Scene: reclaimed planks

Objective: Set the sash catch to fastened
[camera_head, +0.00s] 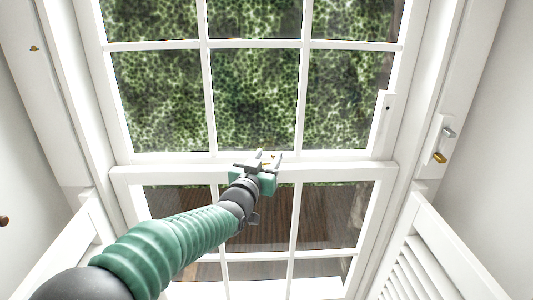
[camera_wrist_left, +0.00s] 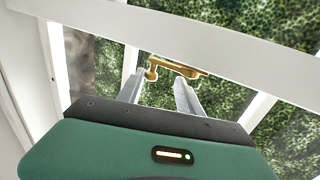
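The brass sash catch (camera_wrist_left: 180,67) shows in the left wrist view, at the window's meeting rail, with a rounded knob at its left end. In the head view only a small bit of brass (camera_head: 259,152) shows at the rail, mostly hidden by my gripper. My left gripper (camera_head: 267,157) is at the meeting rail (camera_head: 340,169). In the left wrist view its two fingers (camera_wrist_left: 161,80) are apart with a gap between them. The knob is close to the left fingertip; I cannot tell whether they touch. My right gripper is not in view.
A brass fitting (camera_head: 440,157) and a silver fitting (camera_head: 448,132) are on the right frame. A white slotted plate (camera_head: 387,106) is on the right of the upper sash. A louvred shutter (camera_head: 420,270) stands at lower right. A small brass piece (camera_head: 34,48) is at upper left.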

